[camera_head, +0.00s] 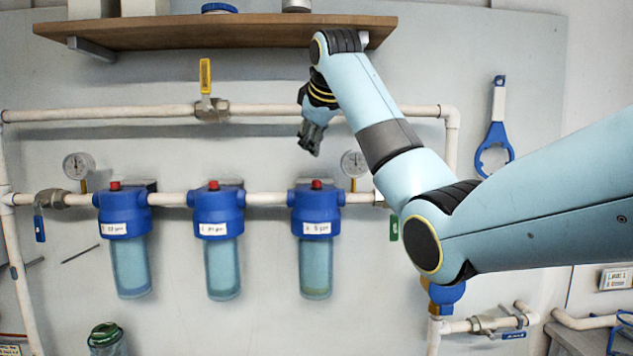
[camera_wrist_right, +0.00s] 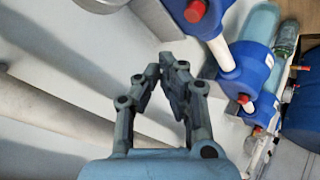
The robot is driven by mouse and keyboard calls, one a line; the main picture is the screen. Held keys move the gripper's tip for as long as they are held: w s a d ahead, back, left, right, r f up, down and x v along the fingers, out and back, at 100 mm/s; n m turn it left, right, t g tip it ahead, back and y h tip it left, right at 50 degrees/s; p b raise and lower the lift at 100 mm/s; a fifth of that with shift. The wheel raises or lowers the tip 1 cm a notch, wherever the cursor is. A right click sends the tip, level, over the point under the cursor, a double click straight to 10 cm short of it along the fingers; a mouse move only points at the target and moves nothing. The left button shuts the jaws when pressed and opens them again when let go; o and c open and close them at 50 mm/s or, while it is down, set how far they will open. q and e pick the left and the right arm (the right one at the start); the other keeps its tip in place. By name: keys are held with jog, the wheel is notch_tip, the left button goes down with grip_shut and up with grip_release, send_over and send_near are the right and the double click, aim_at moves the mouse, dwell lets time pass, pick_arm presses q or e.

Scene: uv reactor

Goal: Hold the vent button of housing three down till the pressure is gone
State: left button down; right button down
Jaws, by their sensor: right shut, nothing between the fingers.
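Housing three (camera_head: 316,207), the rightmost of three blue-headed filter housings, hangs on the white pipe with a clear bowl below. Its red vent button (camera_head: 316,184) stands up on top of the head. In the right wrist view the nearest red button (camera_wrist_right: 194,11) shows at the top, on a blue head. My right gripper (camera_head: 312,153) is shut and empty, pointing down above housing three and apart from its button. Its closed fingers fill the middle of the right wrist view (camera_wrist_right: 168,66). My left gripper is not in view.
Housings (camera_head: 127,212) and (camera_head: 217,212) with red buttons stand to the left. A pressure gauge (camera_head: 353,163) is right of housing three, partly by my arm. The upper pipe (camera_head: 110,113) with a yellow-handled valve (camera_head: 205,76) and a wooden shelf (camera_head: 200,30) lie above.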

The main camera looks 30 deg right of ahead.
aim_at(317, 183)
jog(key=shift+f+b, duration=0.45)
jog(key=shift+f, duration=1.35)
jog(key=shift+f, duration=0.15)
jog(key=shift+f+p, duration=0.25)
jog(key=shift+p, duration=0.05)
jog(key=shift+f, duration=0.6)
dwell(1.1)
jog(key=shift+r, duration=0.95)
